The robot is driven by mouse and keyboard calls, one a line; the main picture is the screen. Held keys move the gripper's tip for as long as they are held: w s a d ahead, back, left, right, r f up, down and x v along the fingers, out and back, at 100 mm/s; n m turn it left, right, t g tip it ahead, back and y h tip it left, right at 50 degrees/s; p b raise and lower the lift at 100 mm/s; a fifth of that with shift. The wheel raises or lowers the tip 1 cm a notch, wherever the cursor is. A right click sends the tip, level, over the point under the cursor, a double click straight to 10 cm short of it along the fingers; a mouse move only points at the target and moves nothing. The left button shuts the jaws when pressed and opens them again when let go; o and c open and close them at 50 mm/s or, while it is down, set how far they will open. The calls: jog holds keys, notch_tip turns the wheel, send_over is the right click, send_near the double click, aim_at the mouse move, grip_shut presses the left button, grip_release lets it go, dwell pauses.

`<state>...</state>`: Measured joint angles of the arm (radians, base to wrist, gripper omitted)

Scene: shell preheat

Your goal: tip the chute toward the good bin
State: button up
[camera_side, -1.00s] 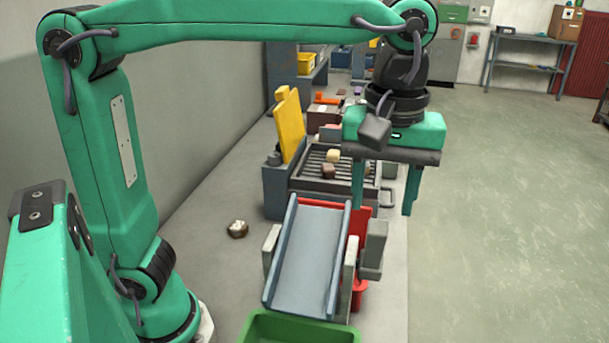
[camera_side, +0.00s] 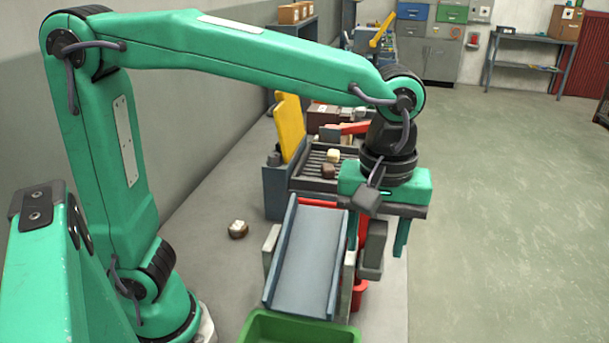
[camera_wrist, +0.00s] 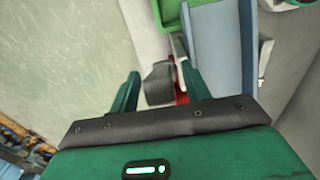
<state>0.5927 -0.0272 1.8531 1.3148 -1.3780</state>
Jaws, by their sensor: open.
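The chute (camera_side: 309,255) is a blue-grey trough with raised side rims. Its near end is at the green bin (camera_side: 301,328), and both also show in the wrist view, the chute (camera_wrist: 217,45) and the green bin (camera_wrist: 176,16). A grey block (camera_side: 372,252) sits at the chute's right side, with red parts (camera_side: 358,293) behind and below it. My gripper (camera_side: 377,238) is open above the block. In the wrist view the block (camera_wrist: 157,84) shows between my gripper's (camera_wrist: 160,72) two green fingers, apart from both. Which way the chute slopes is hard to tell.
Behind the chute is a dark grill (camera_side: 318,164) with a few small pieces on it. A yellow upright panel (camera_side: 291,127) stands at its left. A brown-and-white piece (camera_side: 238,229) lies on the bench left of the chute. Floor right of the bench is clear.

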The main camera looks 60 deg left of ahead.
jog(key=shift+c, duration=0.2)
grip_shut()
jog(key=shift+s+d+f, duration=0.65)
jog(key=shift+s+d, duration=0.2)
jog(key=shift+o, duration=0.2)
grip_release()
jog(key=shift+r, duration=0.15)
notch_tip(320, 180, up, 8)
jog(key=shift+f, duration=0.2)
jog(key=shift+f, duration=0.2)
